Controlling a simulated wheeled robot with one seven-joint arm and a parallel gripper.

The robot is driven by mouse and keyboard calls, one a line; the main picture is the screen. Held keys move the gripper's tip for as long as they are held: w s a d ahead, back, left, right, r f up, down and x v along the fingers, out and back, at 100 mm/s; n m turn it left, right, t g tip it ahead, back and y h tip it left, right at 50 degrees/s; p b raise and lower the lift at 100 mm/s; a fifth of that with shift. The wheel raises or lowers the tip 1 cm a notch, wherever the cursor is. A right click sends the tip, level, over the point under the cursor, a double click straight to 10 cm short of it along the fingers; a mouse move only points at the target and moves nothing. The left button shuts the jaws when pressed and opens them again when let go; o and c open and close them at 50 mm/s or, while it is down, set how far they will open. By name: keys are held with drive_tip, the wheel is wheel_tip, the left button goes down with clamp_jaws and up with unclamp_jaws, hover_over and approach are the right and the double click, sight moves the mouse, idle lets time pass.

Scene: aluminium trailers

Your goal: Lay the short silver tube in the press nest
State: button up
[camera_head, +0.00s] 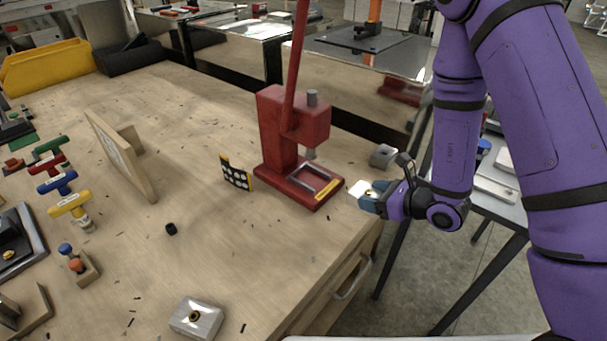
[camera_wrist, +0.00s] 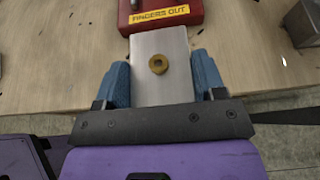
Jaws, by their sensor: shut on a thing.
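My gripper (camera_head: 367,195) is right of the red arbor press, just off the bench's right edge. Its blue fingers are shut on a short silver tube (camera_wrist: 160,88), flat-topped with a brass ring in its upper face; its pale end also shows in the head view (camera_head: 357,192). The press nest (camera_head: 318,178) is a silver frame on the red press base (camera_head: 300,192), under the ram. No part lies visibly in it. In the wrist view the tube's far end is close to the red base's "FINGERS OUT" edge (camera_wrist: 160,16); I cannot tell whether they touch.
A similar silver block with a brass ring (camera_head: 196,318) lies at the bench's front. A grey block (camera_head: 383,155) sits right of the press. A dotted black card (camera_head: 236,173) stands left of the press, with a wooden board (camera_head: 122,155) farther left. The bench between is mostly clear.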

drive_tip(key=w+a, duration=0.3)
drive_tip(key=a, duration=0.1)
drive_tip(key=w+a, duration=0.5)
drive_tip(key=a, duration=0.2)
drive_tip(key=shift+w+a, duration=0.35)
drive_tip(key=shift+w, duration=0.05)
drive_tip(key=w+a, duration=0.2)
drive_tip(key=a, duration=0.1)
drive_tip(key=shift+d+f, duration=0.1)
drive_tip(key=shift+f, duration=0.65)
drive_tip(key=shift+f, duration=0.1)
drive_tip(key=o, duration=1.1)
